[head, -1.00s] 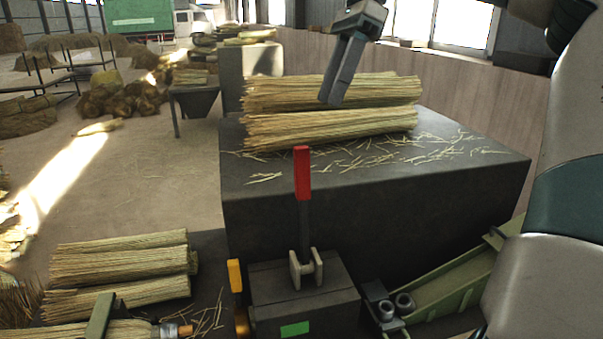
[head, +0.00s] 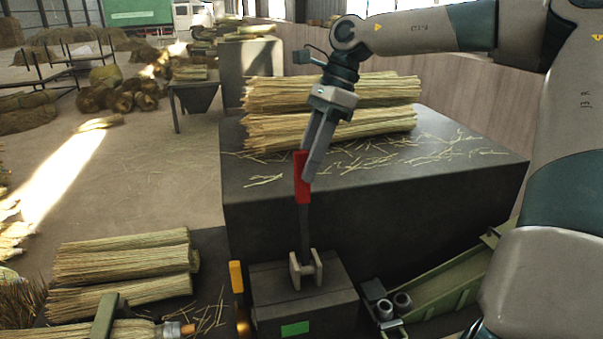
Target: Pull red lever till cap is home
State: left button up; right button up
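The red-handled lever (head: 302,190) stands nearly upright in a pale bracket (head: 305,268) on a dark box (head: 320,300) with a green patch. My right gripper (head: 308,178) comes down from above, with its fingers at the upper part of the red handle. One finger covers part of the handle; the other is mostly hidden, so I cannot tell if they are closed on it. At the bottom left, a straw bundle ends in a grey band and a copper-coloured piece (head: 187,330); I cannot tell whether this is the cap. My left gripper is out of view.
A dark block (head: 370,195) behind the lever carries straw bundles (head: 330,130) and loose straw. More bundles (head: 120,260) lie at lower left. A yellow handle (head: 236,278) stands left of the box; a green trough (head: 445,290) is at right.

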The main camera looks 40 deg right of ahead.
aim_at(296, 194)
jog(key=shift+p+x, duration=0.35)
jog(key=shift+x, duration=1.6)
grip_shut()
